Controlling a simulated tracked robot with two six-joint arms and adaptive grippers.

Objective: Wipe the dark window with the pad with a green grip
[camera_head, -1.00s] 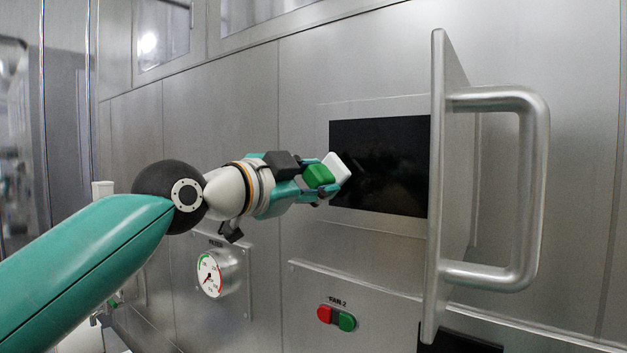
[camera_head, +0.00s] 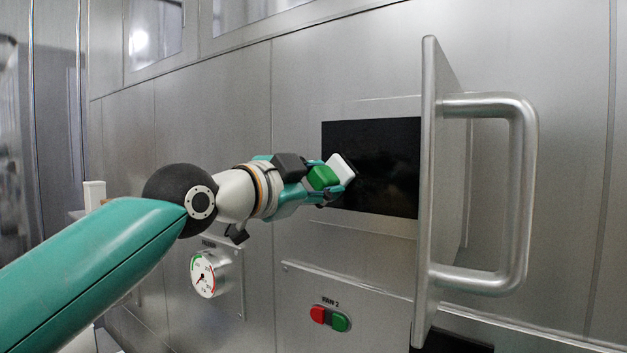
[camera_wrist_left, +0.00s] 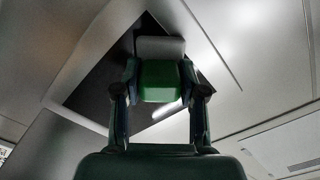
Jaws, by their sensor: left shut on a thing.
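The dark window (camera_head: 385,165) is a black rectangle set in the steel wall. Its right edge is hidden behind the handle's plate in the head view. It also shows in the left wrist view (camera_wrist_left: 100,88), tilted, behind the gripper. My left gripper (camera_head: 330,183) is shut on the green grip of the pad (camera_head: 343,168). The pad's white face points to the window and overlaps its left part in the head view; I cannot tell whether it touches. In the left wrist view the green grip (camera_wrist_left: 158,82) sits between the two fingers. My right gripper is not in view.
A large steel handle (camera_head: 520,190) on an upright plate (camera_head: 428,200) stands out just right of the window.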

